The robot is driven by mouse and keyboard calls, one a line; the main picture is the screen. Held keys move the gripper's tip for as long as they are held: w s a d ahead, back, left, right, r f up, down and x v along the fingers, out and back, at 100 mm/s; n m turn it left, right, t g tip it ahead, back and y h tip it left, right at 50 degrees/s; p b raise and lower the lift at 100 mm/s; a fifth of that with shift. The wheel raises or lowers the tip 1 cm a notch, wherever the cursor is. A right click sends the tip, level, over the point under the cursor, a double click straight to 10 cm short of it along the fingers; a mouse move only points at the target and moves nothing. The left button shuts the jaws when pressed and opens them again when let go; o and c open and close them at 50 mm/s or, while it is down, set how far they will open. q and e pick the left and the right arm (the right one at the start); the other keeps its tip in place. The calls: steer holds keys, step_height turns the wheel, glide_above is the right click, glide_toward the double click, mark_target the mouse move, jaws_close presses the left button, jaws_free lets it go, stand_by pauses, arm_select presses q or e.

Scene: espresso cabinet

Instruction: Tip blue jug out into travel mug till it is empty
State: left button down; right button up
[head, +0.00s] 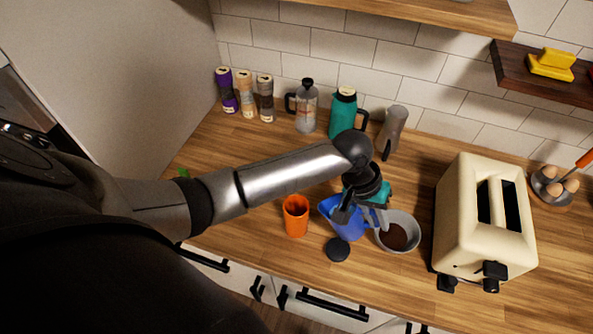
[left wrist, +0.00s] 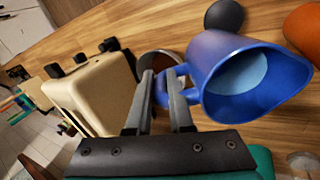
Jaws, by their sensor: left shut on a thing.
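The blue jug (head: 347,223) is in the grasp of my left gripper (head: 352,205), between the orange cup and a grey bowl. In the left wrist view the fingers (left wrist: 164,82) are shut on the handle of the jug (left wrist: 213,55). A pale blue surface, perhaps liquid, shows inside the jug. The orange cup (head: 295,215), which looks like the travel mug, stands open on the counter left of the jug, apart from it. Its side shows in the left wrist view (left wrist: 306,32). Its inside bottom is hidden. My right gripper is not in view.
A black round lid (head: 338,250) lies in front of the jug. A grey bowl (head: 411,226) with dark contents is right of it, then a cream toaster (head: 470,220). A teal thing (head: 382,193) is partly hidden behind my gripper. Canisters, a press and a teal carafe (head: 343,115) line the wall.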

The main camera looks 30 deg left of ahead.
mark_target(356, 208)
arm_select(q)
steer(key=shift+s+a+r+t+h, duration=0.2)
steer(key=shift+a+r+h, duration=0.6)
steer(key=shift+a+r, duration=0.1)
steer(key=shift+s+a+r+t+h, duration=0.2)
steer(key=shift+a+r+h, duration=0.55)
steer(key=shift+r+h, duration=0.1)
steer(key=shift+s+a+r+h, duration=0.1)
steer(key=shift+a+r+h, duration=0.2)
steer(key=shift+r+h, duration=0.2)
steer(key=shift+a+r+h, duration=0.25)
steer(key=shift+r+h, duration=0.1)
steer(key=shift+r, duration=0.1)
steer(key=shift+r, duration=0.1)
steer(key=shift+a+r+t+h, duration=0.2)
steer(key=shift+a+t+h, duration=0.05)
steer(key=shift+t+h, duration=0.05)
steer(key=shift+s+r, duration=0.1)
steer(key=shift+r, duration=0.1)
